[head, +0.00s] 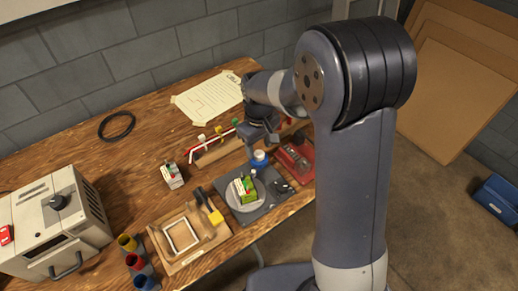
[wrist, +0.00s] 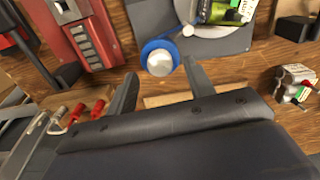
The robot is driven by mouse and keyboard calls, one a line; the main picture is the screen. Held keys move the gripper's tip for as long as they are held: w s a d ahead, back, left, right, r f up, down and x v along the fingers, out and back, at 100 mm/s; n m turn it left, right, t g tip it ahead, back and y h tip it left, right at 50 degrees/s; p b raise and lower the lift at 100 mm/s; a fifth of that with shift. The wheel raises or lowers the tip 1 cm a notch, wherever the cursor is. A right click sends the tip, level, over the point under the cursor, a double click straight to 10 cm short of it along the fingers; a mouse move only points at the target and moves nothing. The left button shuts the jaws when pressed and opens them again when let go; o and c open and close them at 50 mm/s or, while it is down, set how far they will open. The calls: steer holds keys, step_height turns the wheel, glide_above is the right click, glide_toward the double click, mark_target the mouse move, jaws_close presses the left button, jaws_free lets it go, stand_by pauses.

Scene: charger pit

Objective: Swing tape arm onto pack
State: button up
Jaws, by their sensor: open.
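The pack (head: 245,189), green with a white and red top, sits on a round grey plate (head: 240,203) on a dark base. It shows cut off at the top of the wrist view (wrist: 226,12). Beside it is a blue-rimmed roll with a white centre (head: 260,158), seen closer in the wrist view (wrist: 160,58). Contact cannot be told.
A red device (head: 300,163) stands right of the base. A rack of red- and white-handled tools (head: 214,143) lies behind. A second small pack (head: 172,175), a wooden tray with a white frame (head: 182,234) and coloured cups (head: 135,262) are left.

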mark_target(259, 154)
step_height(259, 154, up, 8)
steer(key=shift+r, duration=0.25)
steer(key=shift+f, duration=0.1)
step_height(259, 154, down, 11)
steer(key=shift+r, duration=0.2)
stand_by(0.4)
stand_by(0.4)
